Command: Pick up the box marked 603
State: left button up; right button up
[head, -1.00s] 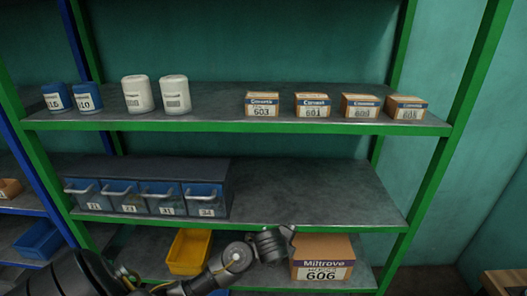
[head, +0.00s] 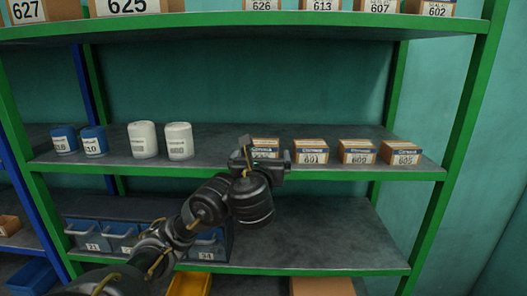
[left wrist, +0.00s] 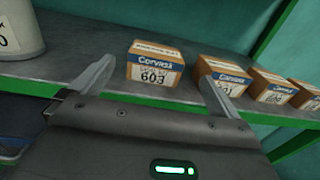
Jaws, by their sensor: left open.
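The box marked 603 (left wrist: 155,65) is a small brown box with a white and blue label, standing on the grey middle shelf near its front edge. In the head view the box (head: 265,143) is mostly hidden behind my left gripper (head: 262,160). In the left wrist view my left gripper (left wrist: 155,90) is open, with one finger to the left of the box and one to its right. The box stands ahead of the fingers, and the gripper is not closed on it. My right gripper is not in view.
Box 601 (left wrist: 223,74) stands close to the right of box 603, beside the right finger. More boxes (head: 356,151) follow to the right. White canisters (head: 180,141) stand left. The shelf's green front edge (head: 340,174) runs below, and another shelf with boxes (head: 320,5) is above.

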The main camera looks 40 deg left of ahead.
aim_at(263, 142)
pick_arm(q)
jog(key=shift+x, duration=2.8)
jog(key=x, duration=0.2)
jog(key=b+x, duration=0.1)
jog(key=x, duration=0.1)
jog(key=shift+w+a+f, duration=0.15)
jog(key=shift+a+f, duration=0.1)
jog(key=shift+a, duration=0.15)
jog(key=shift+d, duration=0.1)
jog(key=shift+c, duration=0.8)
jog(key=c, duration=0.9)
jog(key=shift+r, duration=0.1)
